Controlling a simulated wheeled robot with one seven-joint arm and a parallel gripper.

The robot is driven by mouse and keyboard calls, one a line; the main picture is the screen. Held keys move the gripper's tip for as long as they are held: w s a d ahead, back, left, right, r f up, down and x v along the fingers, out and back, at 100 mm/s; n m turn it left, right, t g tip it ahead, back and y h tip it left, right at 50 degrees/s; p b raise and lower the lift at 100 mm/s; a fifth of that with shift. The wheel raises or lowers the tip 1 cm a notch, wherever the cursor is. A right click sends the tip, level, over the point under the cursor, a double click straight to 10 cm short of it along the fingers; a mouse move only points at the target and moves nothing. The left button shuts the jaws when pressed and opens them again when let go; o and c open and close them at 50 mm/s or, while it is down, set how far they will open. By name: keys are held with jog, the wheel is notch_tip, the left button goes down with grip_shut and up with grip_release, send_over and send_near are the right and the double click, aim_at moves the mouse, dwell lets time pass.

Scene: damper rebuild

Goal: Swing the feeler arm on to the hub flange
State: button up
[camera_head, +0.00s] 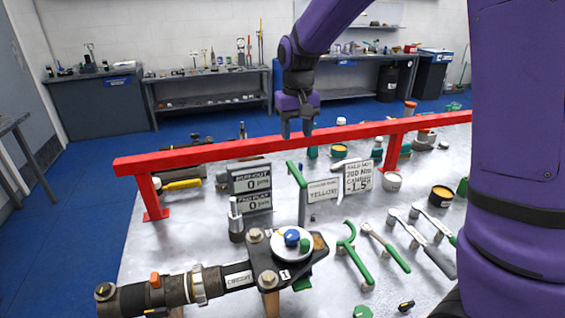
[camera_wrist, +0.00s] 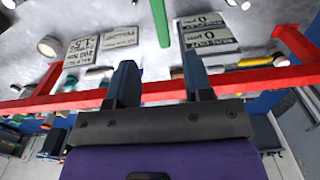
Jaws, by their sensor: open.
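A green bar (camera_head: 297,174), which looks like the feeler arm, slants up from a post on the bench near the signs. It also shows at the top of the wrist view (camera_wrist: 160,22). The hub flange (camera_head: 292,244) looks to be the pale disc with blue and green knobs on the black knuckle at the front. The bar stands behind the disc, apart from it. My gripper (camera_head: 298,131) is open and empty, pointing down by the red rail, beyond the bar. Its two fingers (camera_wrist: 160,82) are spread in the wrist view, with nothing between them.
A red rail (camera_head: 270,144) on legs crosses the bench. Readout signs (camera_head: 250,188) show 0 for runout and end play. A damper strut (camera_head: 160,293) lies front left. Jars and parts crowd the far side. Air above the bench is mostly free.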

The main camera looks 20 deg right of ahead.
aim_at(295, 169)
notch_tip(295, 169, down, 11)
jog(key=shift+r, duration=0.1)
dwell(0.4)
jog(key=shift+c, duration=0.2)
grip_shut()
